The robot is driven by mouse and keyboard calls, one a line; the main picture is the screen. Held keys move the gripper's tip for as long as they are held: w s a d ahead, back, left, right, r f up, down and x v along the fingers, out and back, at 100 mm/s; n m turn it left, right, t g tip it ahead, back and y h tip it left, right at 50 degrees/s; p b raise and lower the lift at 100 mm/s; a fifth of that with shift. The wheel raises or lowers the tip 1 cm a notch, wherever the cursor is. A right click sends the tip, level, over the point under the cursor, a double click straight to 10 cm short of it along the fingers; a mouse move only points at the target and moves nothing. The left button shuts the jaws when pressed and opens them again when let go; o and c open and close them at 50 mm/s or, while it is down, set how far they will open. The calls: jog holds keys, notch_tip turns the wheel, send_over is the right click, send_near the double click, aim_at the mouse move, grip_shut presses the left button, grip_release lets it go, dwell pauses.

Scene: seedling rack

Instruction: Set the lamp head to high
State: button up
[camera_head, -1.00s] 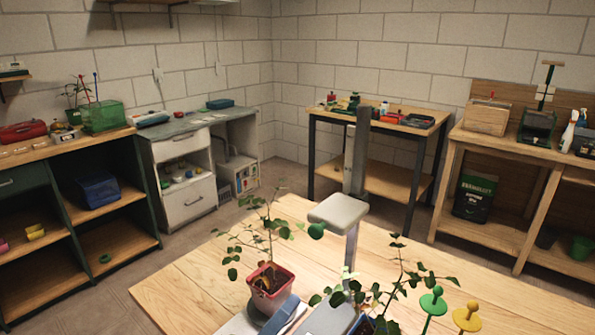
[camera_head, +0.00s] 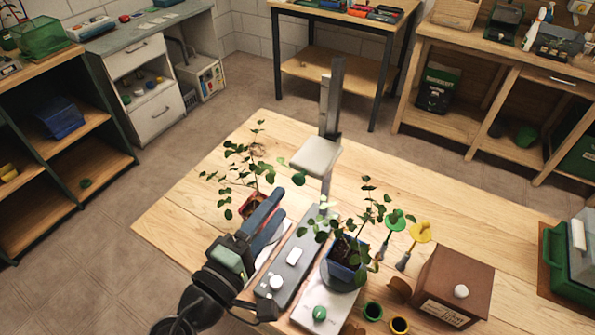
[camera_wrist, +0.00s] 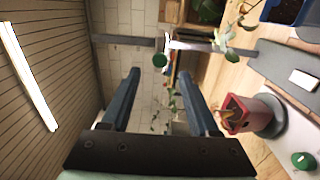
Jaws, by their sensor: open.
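The lamp head (camera_head: 315,157) is a pale, rounded block on an upright grey post (camera_head: 333,105), about partway up it. A green knob (camera_head: 299,181) sits on its near left side and also shows in the wrist view (camera_wrist: 160,60). The post's long grey base (camera_head: 290,265) lies on the table with a white slider and a round white button. My gripper (camera_head: 270,208) is open and empty, to the left of and nearer than the lamp head. In the wrist view its two blue fingers (camera_wrist: 158,75) are apart, with the knob beyond them.
A red-potted seedling (camera_head: 250,205) stands close behind my gripper, its pot partly hidden. A blue-potted seedling (camera_head: 346,262) stands right of the base. The table's left part (camera_head: 185,215) is clear.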

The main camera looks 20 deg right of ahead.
aim_at(297, 182)
jog(key=p+x, duration=0.1)
jog(key=x, duration=0.7)
grip_shut()
jog(key=shift+p, duration=0.3)
dwell(1.0)
